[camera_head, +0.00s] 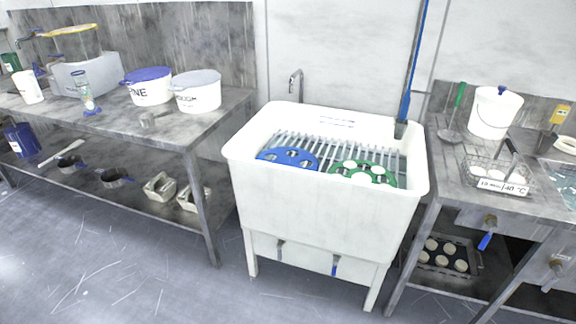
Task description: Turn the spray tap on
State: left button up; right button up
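A white deep sink (310,211) stands on legs in the middle of the head view. A grey metal spout (297,83) rises behind its back left edge. No water shows at it. Two small levers hang at the sink's lower front: a grey one (280,249) on the left and a blue-tipped one (335,266) on the right. I cannot tell which of these is the spray tap. A blue disc (288,155) with holes and a green disc (343,171) with white pieces lie on the slatted rack in the sink. Neither gripper is in view.
A steel bench (190,132) with tubs stands left of the sink. The floor in front is clear.

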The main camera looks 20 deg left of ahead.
aim_at(493, 228)
jog(key=i+z, duration=0.2)
jog(key=z, duration=0.15)
jog(key=i+j+z, duration=0.1)
jog(key=z, duration=0.2)
jog(key=i+j+z, duration=0.15)
jog(key=i+z, duration=0.2)
jog(key=k, duration=0.05)
